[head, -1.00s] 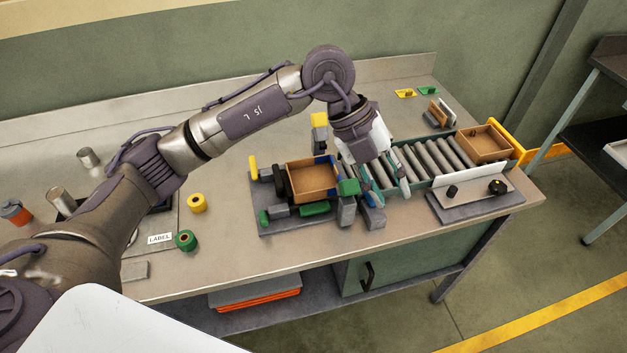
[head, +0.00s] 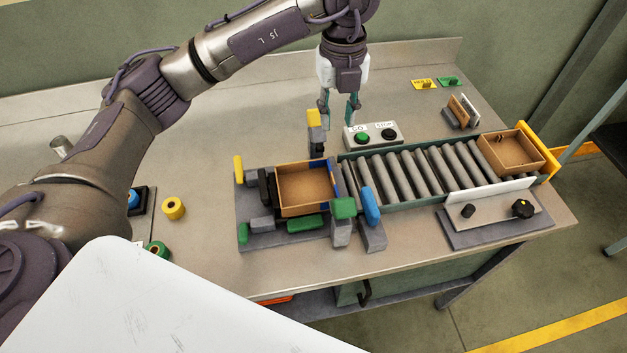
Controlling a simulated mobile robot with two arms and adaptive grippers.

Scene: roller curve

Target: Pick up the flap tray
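Two open brown trays are in the head view, and I cannot tell for sure which is the flap tray. One brown tray (head: 306,190) sits in the fixture at the left end of the roller conveyor (head: 405,172). The other brown tray (head: 510,154) sits at the conveyor's right end. My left gripper (head: 338,112) points down behind the left tray, near the GO/STOP box. Its fingers are apart with nothing between them, and it touches neither tray. My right gripper is not in view.
A yellow-topped post (head: 314,128) stands between the left tray and my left gripper. The GO/STOP button box (head: 373,136) is behind the rollers. A panel with black knobs (head: 493,208) stands in front of them. Yellow (head: 173,208) and green (head: 157,251) rolls lie left.

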